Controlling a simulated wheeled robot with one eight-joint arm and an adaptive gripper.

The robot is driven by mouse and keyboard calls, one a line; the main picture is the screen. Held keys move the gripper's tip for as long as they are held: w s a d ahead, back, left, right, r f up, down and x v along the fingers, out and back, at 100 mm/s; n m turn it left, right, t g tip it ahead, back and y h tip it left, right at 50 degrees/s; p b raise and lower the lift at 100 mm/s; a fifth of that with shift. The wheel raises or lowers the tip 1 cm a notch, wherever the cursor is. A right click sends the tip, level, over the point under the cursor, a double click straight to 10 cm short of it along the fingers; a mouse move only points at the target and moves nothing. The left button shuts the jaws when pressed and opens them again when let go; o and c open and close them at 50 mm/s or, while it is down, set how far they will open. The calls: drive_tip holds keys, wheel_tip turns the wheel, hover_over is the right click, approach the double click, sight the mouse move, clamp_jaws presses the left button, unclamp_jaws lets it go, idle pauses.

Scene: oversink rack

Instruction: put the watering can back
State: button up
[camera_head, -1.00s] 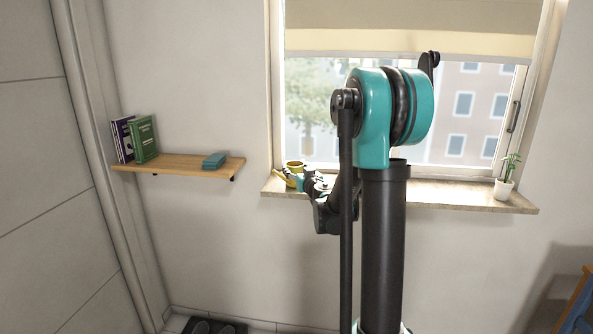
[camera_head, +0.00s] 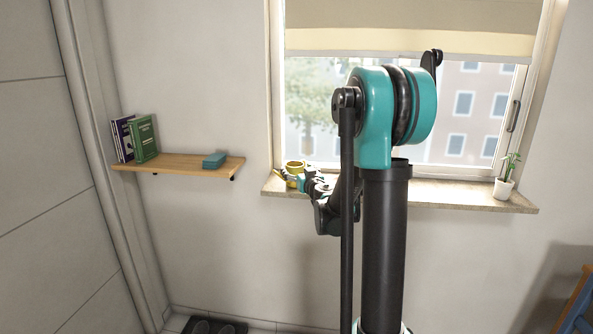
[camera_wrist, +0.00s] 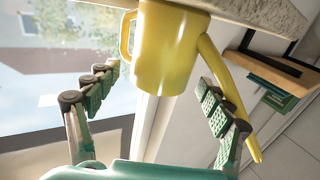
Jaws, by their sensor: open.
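The yellow watering can (camera_head: 292,168) stands at the left end of the window sill (camera_head: 440,194). In the wrist view the watering can (camera_wrist: 165,55) appears upside down, its base toward the sill edge (camera_wrist: 260,12), its handle at left and its long spout running down to the right. My gripper (camera_head: 305,184) is just to the right of and in front of the can in the head view, hiding part of it. In the wrist view my gripper (camera_wrist: 158,80) is open, with one finger either side of the can's body and visible gaps on both sides.
A wooden wall shelf (camera_head: 185,166) to the left holds several books (camera_head: 143,138) and a teal box (camera_head: 214,160). A small potted plant (camera_head: 503,188) stands at the sill's right end. The window frame rises behind the sill. The wall between shelf and sill is clear.

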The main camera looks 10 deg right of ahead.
drive_tip(key=s+d, duration=0.2)
drive_tip(key=s, duration=0.9)
drive_tip(key=s+d+m+h, duration=0.5)
drive_tip(key=d+h, duration=0.2)
drive_tip(key=d, duration=0.1)
drive_tip(key=s+d+f+m+g+h, duration=0.1)
drive_tip(key=s+d+f+g+h, duration=0.15)
drive_tip(key=s+f+g, duration=0.35)
drive_tip(key=s+a+f+n+g+y, duration=0.2)
drive_tip(key=s+a+f, duration=0.3)
drive_tip(key=s+f, duration=0.3)
drive_tip(key=s+a+f+n+g+y, duration=0.1)
drive_tip(key=s+a+f+g+y, duration=0.3)
drive_tip(key=s+f, duration=0.4)
drive_tip(key=s+g, duration=0.1)
drive_tip(key=s, duration=0.1)
drive_tip(key=shift+s+a+n, duration=0.35)
drive_tip(key=shift+n, duration=0.05)
